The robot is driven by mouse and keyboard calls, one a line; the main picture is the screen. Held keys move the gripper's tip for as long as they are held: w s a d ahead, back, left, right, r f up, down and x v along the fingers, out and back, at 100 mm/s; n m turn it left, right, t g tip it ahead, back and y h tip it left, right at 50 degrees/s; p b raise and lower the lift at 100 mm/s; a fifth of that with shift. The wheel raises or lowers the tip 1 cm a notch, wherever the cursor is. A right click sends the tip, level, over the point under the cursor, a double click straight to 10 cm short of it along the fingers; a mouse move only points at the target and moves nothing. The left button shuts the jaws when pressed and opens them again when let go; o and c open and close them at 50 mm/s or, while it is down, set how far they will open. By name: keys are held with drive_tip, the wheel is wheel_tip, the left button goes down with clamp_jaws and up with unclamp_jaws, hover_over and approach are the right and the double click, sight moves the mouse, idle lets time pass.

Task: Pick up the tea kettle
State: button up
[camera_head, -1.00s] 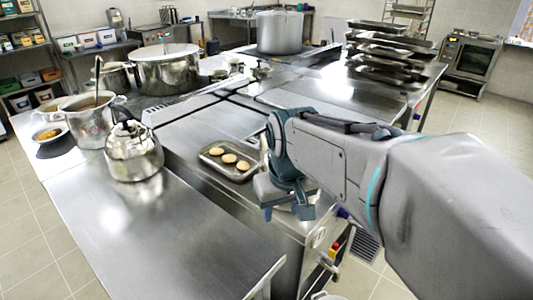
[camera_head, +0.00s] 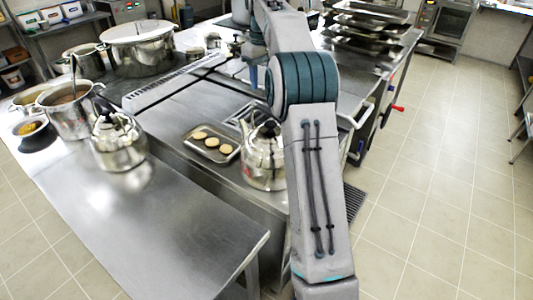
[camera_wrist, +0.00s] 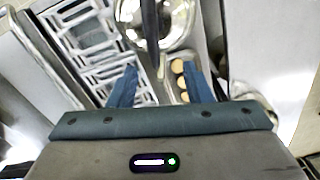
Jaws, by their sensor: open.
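Two shiny steel kettles with dark handles show in the head view. One kettle (camera_head: 118,145) stands upright on the left counter. The other kettle (camera_head: 263,165) stands beside the tray of buns, its right side partly hidden by my arm. The wrist view shows a steel kettle (camera_wrist: 178,22) with a dark upright handle at the top edge, beyond my fingertips; it appears to be the one by the tray. My gripper (camera_wrist: 160,76) is open and empty, its two blue fingers apart.
A tray (camera_head: 233,155) of flat buns lies left of the nearer kettle. A pot with a ladle (camera_head: 70,120) and a big lidded pot (camera_head: 137,55) stand at left. Stacked trays (camera_head: 365,30) are at the back. The front-left counter (camera_head: 165,225) is clear.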

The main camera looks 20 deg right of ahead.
sight(264, 107)
drive_tip(key=f, duration=0.8)
drive_tip(key=shift+w+d+f, duration=0.25)
drive_tip(key=shift+f, duration=0.05)
drive_tip(key=f, duration=0.1)
drive_tip(key=f+p, duration=0.1)
drive_tip(key=f, duration=0.1)
drive_tip(key=f+p, duration=0.1)
drive_tip(key=shift+s+d+f, duration=0.25)
drive_tip(key=shift+d+f, duration=0.1)
drive_tip(key=shift+d, duration=0.05)
drive_tip(key=shift+f, duration=0.3)
clamp_jaws()
idle(0.4)
drive_tip(key=shift+r, duration=0.1)
